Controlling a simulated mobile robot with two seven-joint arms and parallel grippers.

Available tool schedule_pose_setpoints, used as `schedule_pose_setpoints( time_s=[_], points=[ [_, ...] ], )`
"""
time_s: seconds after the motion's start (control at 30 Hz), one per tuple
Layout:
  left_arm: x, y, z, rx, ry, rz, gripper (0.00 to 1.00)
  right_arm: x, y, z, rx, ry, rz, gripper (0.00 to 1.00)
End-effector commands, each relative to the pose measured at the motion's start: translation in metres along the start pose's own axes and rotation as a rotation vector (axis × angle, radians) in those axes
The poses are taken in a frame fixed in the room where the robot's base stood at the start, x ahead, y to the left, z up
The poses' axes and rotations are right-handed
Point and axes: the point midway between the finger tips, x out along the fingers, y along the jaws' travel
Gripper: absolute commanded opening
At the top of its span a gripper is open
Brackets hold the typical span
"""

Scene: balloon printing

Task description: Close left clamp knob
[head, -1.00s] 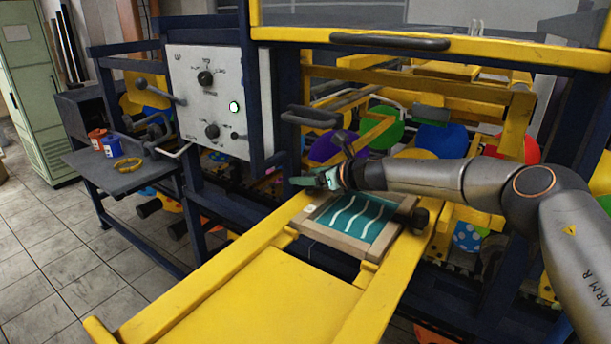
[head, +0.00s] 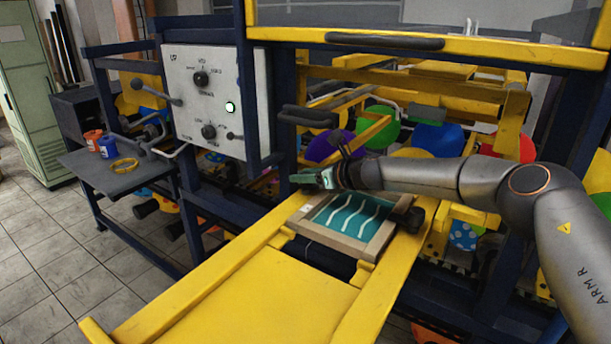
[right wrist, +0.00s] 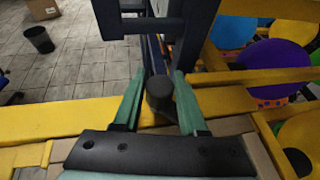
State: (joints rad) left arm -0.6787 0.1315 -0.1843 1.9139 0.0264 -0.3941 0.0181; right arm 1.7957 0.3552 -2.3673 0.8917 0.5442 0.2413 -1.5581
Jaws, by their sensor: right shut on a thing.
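The screen frame (head: 330,242), wooden with a teal mesh and white wavy lines, lies on the yellow rails. My right gripper (head: 303,180) is at the frame's far left corner. In the right wrist view, my right gripper (right wrist: 159,80) has its green fingers on both sides of the dark left clamp knob (right wrist: 160,97) and is shut on it. In the head view this knob is hidden behind the gripper. The dark right clamp knob (head: 413,219) stands at the frame's right side and is free. My left gripper is not in view.
A white control panel (head: 215,100) with dials stands left of my right gripper. A dark handle (head: 308,116) is above it. A side table (head: 130,182) holds small cans and a yellow ring.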

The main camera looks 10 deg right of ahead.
Motion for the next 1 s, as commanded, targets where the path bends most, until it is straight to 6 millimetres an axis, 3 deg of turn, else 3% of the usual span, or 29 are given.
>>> schedule_pose_setpoints(
  time_s=[0.37,1.0],
  points=[
    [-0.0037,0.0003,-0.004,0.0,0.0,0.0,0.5,-0.0005,0.001,0.0006,0.044,0.0,-0.101,0.0],
    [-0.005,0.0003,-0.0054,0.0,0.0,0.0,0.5,0.0008,0.0013,-0.0011,0.239,0.002,-0.568,0.0]
  ],
)
